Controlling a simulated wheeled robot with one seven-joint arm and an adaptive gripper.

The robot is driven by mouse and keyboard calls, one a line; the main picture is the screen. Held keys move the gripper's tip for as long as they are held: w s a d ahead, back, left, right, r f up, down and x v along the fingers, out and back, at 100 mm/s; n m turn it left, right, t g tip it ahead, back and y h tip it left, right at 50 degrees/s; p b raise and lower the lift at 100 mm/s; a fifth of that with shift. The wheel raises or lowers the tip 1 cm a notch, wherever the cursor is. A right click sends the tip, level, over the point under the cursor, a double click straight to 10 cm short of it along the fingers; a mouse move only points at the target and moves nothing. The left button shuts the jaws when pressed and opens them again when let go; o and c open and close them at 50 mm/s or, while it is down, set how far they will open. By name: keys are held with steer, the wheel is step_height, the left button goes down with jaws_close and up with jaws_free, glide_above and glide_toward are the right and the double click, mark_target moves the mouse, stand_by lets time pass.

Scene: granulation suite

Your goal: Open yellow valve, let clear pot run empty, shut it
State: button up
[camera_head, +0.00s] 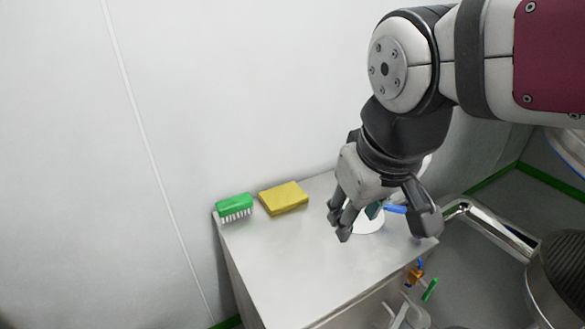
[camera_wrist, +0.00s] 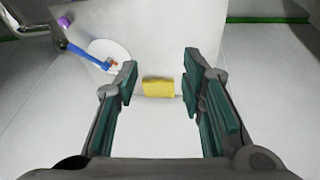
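My gripper (camera_head: 383,222) hangs above the right part of a grey cabinet top, with its fingers spread and nothing between them. In the wrist view my gripper (camera_wrist: 160,82) also shows wide open. A white round thing (camera_head: 368,224) stands on the cabinet top, partly hidden by my gripper. In the wrist view, a blue bar (camera_wrist: 85,54) with a small orange end lies across it. Orange-brown fittings (camera_head: 415,275) with blue and green handles sit at the cabinet's right side. I cannot make out a yellow valve handle or a clear pot for certain.
A yellow block (camera_head: 284,197) and a green brush (camera_head: 234,207) lie at the back left of the cabinet top (camera_head: 290,265). Its front middle is clear. A metal pipe (camera_head: 490,228) and a dark round vessel (camera_head: 560,280) stand at the right. A wall closes the back.

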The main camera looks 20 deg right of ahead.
steer(key=w+d+f+g+h+b, duration=0.1)
steer(key=w+d+f+g+b, duration=0.1)
steer(key=d+f, duration=0.55)
steer(key=w+d+f+g+h+b, duration=0.15)
steer(key=d+f, duration=0.25)
steer(key=d, duration=0.6)
steer(key=s+d+f+n+g+y+b, duration=0.1)
steer(key=s+d+f+g+b, duration=0.15)
steer(key=d+f, duration=0.95)
steer(key=s+d+f+t+y+b, duration=0.15)
steer(key=s+f, duration=0.25)
steer(key=f, duration=0.5)
steer(key=s+d+f+t+y+b, duration=0.15)
steer(key=s+f, duration=0.25)
steer(key=f, duration=0.5)
steer(key=s+d+f+t+y+b, duration=0.1)
steer(key=s+f+b, duration=0.25)
steer(key=f, duration=0.55)
steer(key=w+f+t+b, duration=0.1)
steer(key=f+b, duration=0.2)
steer(key=f, duration=0.4)
steer(key=w+a+f+t+b, duration=0.1)
steer(key=f+b, duration=0.3)
steer(key=f, duration=0.4)
steer(key=f+t+b, duration=0.1)
steer(key=f+b, duration=0.2)
steer(key=f, duration=0.4)
steer(key=shift+w+a+f+h, duration=0.15)
steer(key=shift+w+f+h, duration=0.05)
steer(key=shift+w+h, duration=0.2)
